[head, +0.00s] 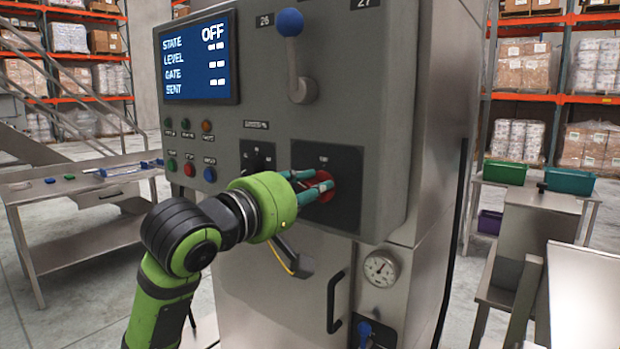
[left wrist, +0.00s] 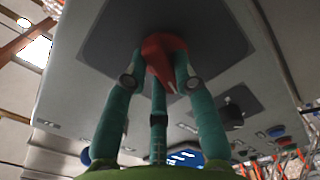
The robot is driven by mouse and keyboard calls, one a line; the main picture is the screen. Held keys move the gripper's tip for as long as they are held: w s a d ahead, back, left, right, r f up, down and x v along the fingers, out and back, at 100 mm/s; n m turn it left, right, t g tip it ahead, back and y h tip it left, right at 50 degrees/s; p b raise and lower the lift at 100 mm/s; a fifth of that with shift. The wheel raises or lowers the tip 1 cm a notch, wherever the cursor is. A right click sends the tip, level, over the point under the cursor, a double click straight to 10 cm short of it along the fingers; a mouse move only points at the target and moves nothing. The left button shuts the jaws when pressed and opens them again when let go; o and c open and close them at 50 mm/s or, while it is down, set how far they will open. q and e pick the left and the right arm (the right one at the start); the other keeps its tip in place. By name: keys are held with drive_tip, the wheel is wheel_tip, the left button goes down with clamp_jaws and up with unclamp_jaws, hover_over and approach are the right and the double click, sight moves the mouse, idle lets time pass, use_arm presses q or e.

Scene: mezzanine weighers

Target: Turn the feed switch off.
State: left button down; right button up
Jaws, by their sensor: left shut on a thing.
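A red rotary switch knob (left wrist: 166,58) on a dark square plate (head: 340,213) sits at the lower right of the grey control panel (head: 345,100). My left gripper (head: 318,188) reaches it from the left, its teal fingers shut around the knob. In the left wrist view the fingers (left wrist: 160,80) touch the knob's sides, and its pointed pale-marked tip shows between them. The panel's screen (head: 198,57) reads STATE OFF, with dashes beside LEVEL, GATE and SENT. In the head view the fingers hide much of the knob. My right gripper is not in view.
A blue-ball lever (head: 293,50) stands above the knob. A black selector (head: 257,160) is just left of it, and several push buttons (head: 190,168) lie further left. A black door handle (head: 335,302) and a gauge (head: 381,268) are below. A steel table (head: 80,200) stands at left.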

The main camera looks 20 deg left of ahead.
use_arm(q)
drive_tip(key=shift+a+n+p, duration=0.1)
drive_tip(key=shift+n+p, duration=1.4)
drive_tip(key=shift+n, duration=0.5)
drive_tip(key=c, duration=1)
unclamp_jaws()
drive_tip(key=v, duration=0.7)
drive_tip(key=shift+s, duration=0.15)
